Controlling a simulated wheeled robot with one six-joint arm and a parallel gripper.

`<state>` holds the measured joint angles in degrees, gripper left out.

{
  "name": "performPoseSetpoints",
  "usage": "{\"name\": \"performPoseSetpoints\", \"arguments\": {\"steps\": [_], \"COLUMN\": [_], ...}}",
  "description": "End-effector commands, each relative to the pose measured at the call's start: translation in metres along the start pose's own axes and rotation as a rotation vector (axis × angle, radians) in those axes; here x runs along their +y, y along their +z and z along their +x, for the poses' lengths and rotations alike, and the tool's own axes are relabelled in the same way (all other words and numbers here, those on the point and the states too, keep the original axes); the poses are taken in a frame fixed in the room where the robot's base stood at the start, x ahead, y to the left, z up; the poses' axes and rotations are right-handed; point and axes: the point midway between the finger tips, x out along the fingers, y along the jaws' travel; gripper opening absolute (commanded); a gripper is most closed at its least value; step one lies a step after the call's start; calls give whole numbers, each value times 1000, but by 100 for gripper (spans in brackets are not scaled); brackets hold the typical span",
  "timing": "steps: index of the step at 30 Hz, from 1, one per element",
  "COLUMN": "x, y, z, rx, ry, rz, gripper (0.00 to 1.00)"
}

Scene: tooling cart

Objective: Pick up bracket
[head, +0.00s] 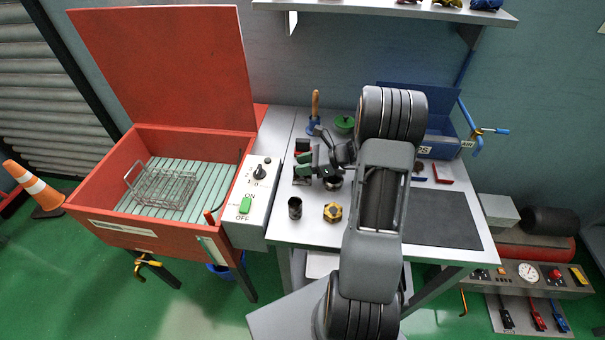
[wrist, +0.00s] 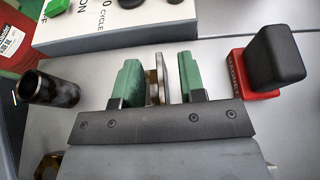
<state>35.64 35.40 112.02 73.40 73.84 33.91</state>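A thin, upright metallic piece, probably the bracket (wrist: 160,88), stands between my gripper's two green fingers in the wrist view. It looks silvery with a brownish part on its left side. My gripper (wrist: 158,85) is open around it, with a clear gap to the right finger and a narrower one to the left finger. In the head view my gripper (head: 304,165) is low over the left part of the worktop; its wrist and fingers largely hide the piece there.
A red block with a black top (wrist: 275,60) stands close to the right finger. A black cylinder (wrist: 52,88) stands to the left. A brass nut-like part (head: 333,212), control box (head: 258,195) and red washer bin (head: 95,213) are nearby. A dark mat (head: 445,220) lies at right.

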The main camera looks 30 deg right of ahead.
Motion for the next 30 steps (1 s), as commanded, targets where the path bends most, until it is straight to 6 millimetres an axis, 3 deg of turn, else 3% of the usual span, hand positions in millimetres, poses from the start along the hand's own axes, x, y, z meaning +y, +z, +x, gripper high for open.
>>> {"name": "performPoseSetpoints", "arguments": {"steps": [11,22,30], "x": [0,0,0], "y": [0,0,0], "z": [8,8,8], "rx": [0,0,0], "ry": [0,0,0], "rz": [1,0,0], "gripper": [36,1,0]}}
